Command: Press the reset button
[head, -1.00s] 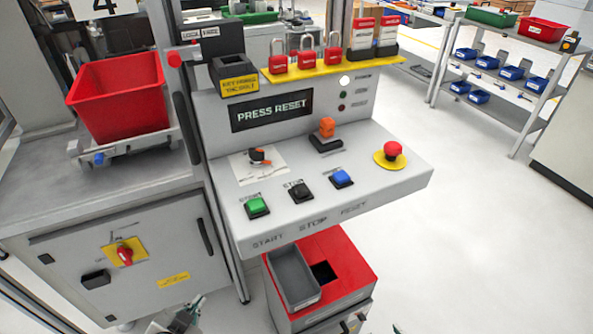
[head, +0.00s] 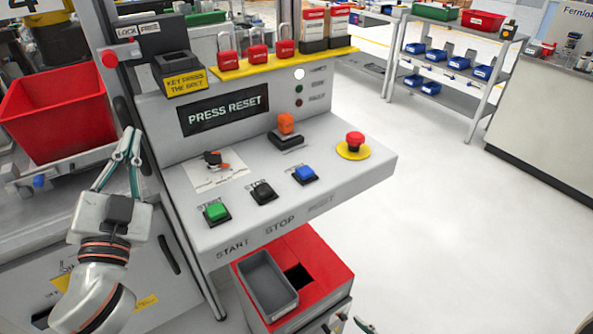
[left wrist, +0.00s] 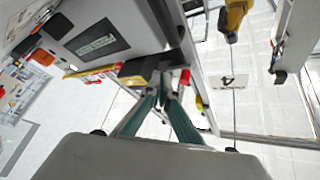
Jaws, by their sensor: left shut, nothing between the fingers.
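The blue reset button (head: 304,174) is at the right of a row on the grey console's sloping top, with the black stop button (head: 263,191) and green start button (head: 216,211) to its left. A dark display (head: 222,109) above reads PRESS RESET; it also shows in the left wrist view (left wrist: 95,39). My left gripper (head: 131,143) is raised left of the console, fingers pointing up, shut and empty, well apart from the buttons. Its teal fingers show in the left wrist view (left wrist: 162,92). Only a small teal tip, likely my right gripper (head: 366,326), shows at the bottom edge.
A red emergency stop (head: 354,141) on a yellow base and an orange switch (head: 286,126) stand near the blue button. A vertical post (head: 128,95) and a red bin (head: 55,115) are close to my left gripper. Space above the buttons is clear.

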